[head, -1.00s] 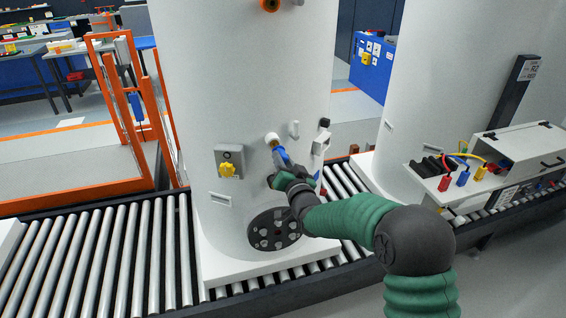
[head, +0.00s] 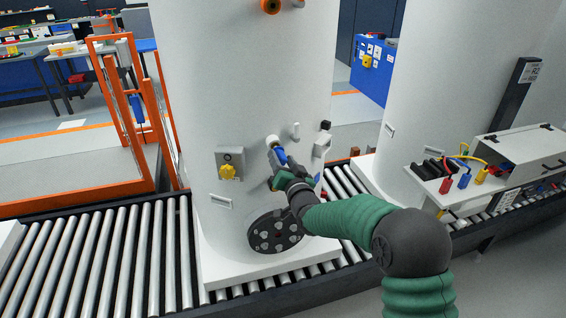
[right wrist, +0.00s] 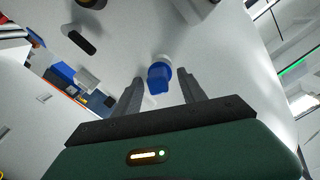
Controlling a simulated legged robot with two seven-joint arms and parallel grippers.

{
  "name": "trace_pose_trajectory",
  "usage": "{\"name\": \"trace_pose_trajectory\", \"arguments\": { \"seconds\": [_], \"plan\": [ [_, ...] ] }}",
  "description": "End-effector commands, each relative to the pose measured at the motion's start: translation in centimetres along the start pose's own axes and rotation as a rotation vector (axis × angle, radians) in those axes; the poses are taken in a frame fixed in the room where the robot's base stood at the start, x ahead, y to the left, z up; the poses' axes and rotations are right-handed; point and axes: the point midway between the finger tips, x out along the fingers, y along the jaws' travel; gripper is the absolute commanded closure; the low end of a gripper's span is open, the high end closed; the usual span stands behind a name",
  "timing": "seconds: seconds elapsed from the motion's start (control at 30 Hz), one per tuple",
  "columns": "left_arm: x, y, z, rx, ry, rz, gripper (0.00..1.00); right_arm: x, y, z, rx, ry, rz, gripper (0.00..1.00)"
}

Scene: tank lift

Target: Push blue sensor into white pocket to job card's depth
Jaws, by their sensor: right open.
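The blue sensor (head: 281,156) is at the white pocket (head: 272,141) on the front of the large white tank (head: 240,90). In the right wrist view the blue sensor (right wrist: 160,78) stands out from the white ring of the pocket (right wrist: 161,60), between my two fingers. My right gripper (head: 273,156) is open, with its dark fingers on either side of the sensor and gaps visible in the wrist view (right wrist: 157,86). How deep the sensor sits is too small to tell. I see no readable job card. My left gripper is out of view.
A grey box with a yellow knob (head: 228,165) is left of the pocket. A round bolted flange (head: 275,232) lies below. The tank stands on a roller conveyor (head: 110,260). A white tray with colored plugs (head: 440,182) is at right.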

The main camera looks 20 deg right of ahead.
Motion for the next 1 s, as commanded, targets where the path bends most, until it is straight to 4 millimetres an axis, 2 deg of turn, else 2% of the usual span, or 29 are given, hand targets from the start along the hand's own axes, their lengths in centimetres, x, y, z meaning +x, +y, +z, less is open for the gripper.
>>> {"name": "trace_pose_trajectory", "arguments": {
  "seconds": [0.17,0.5,0.63,0.8,1.0],
  "plan": [
    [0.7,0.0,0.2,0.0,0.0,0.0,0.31,-1.8,0.1,0.1,-0.001,0.001,0.0,0.51],
    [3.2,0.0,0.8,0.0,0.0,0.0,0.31,-11.5,0.2,0.3,-0.001,0.002,0.0,0.51],
    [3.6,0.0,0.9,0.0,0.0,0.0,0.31,-14.5,0.2,0.2,-0.002,0.001,0.0,0.51],
    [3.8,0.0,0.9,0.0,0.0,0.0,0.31,-16.4,0.1,0.2,-0.001,0.0,0.0,0.51],
    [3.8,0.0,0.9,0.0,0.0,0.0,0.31,-16.6,0.1,0.1,0.0,-0.001,0.0,0.51]
  ]
}}
